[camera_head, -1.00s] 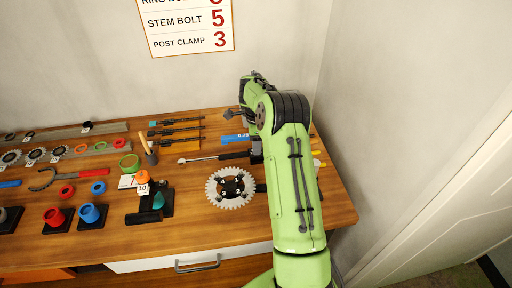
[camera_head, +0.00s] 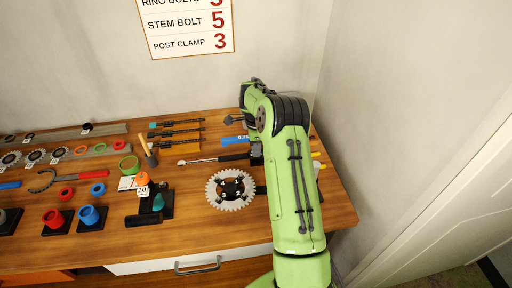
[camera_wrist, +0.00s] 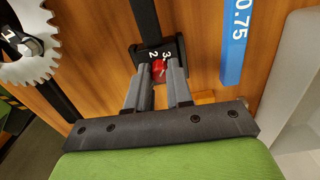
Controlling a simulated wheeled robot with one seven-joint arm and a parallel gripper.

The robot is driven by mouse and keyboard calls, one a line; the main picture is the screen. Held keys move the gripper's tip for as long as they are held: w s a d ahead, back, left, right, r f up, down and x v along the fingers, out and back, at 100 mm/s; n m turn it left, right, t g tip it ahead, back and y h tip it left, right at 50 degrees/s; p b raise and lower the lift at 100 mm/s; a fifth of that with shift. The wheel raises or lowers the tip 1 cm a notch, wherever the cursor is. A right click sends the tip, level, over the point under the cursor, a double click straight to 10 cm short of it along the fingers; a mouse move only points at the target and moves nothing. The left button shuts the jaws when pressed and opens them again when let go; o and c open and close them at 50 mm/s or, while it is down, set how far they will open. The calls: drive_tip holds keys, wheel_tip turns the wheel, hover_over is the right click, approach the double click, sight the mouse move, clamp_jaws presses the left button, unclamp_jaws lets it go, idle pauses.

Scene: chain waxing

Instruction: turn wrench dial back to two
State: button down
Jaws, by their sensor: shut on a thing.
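The wrench (camera_head: 205,159) lies on the wooden table, with a silver shaft and a black handle (camera_head: 235,156). In the wrist view its black handle (camera_wrist: 145,18) runs up from a dark dial block (camera_wrist: 177,47) marked with white 2 and 3. The red dial (camera_wrist: 159,71) sits at the block's near edge, below the numbers. My gripper (camera_wrist: 161,68) is shut on the red dial, one grey finger on each side. The fingers partly hide the dial, and I cannot clearly tell which number it points to. In the head view my arm hides the gripper.
A toothed chainring (camera_head: 230,189) lies in front of the wrench. A blue strip marked 0.75 (camera_wrist: 237,40) lies right of the dial block. Dark-and-orange tools (camera_head: 178,134) lie behind the wrench. A stand with a green piece (camera_head: 158,202) is at the left.

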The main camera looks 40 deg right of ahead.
drive_tip(key=n, duration=0.4)
drive_tip(key=shift+n, duration=0.4)
drive_tip(key=n, duration=0.4)
drive_tip(key=shift+n+p, duration=0.35)
drive_tip(key=shift+n, duration=0.05)
drive_tip(key=c, duration=1)
unclamp_jaws()
wheel_tip(320, 180, up, 16)
drive_tip(key=p, duration=0.2)
